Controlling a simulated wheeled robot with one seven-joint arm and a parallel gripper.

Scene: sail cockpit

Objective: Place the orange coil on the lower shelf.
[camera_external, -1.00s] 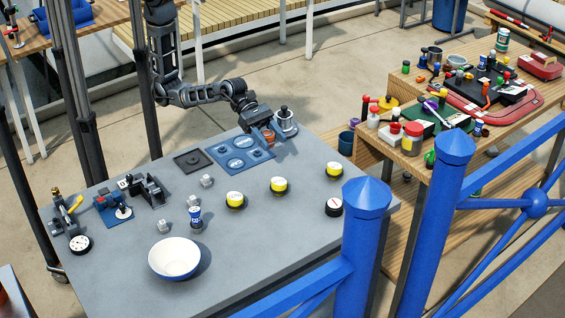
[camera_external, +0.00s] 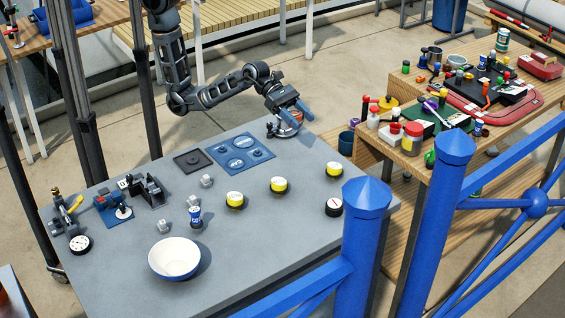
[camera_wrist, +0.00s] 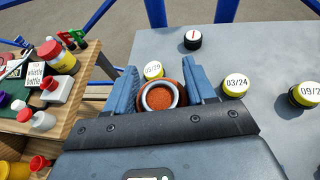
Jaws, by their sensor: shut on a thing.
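My gripper (camera_external: 294,110) is shut on the orange coil (camera_external: 290,119), above the far right edge of the grey table (camera_external: 290,225). In the wrist view, the coil (camera_wrist: 181,96) sits between the two blue fingers with a pale ring on its upper side. A wooden lower shelf (camera_external: 398,197) shows low beside the wooden table at right, partly hidden by table legs and the blue railing.
The wooden table (camera_external: 380,147) at right is crowded with jars, bottles and tools. A dark cup (camera_external: 346,143) stands near its left end. Yellow-lidded cans (camera_external: 278,185) and a white bowl (camera_external: 175,257) stand on the grey table. A blue railing (camera_external: 365,240) crosses the front.

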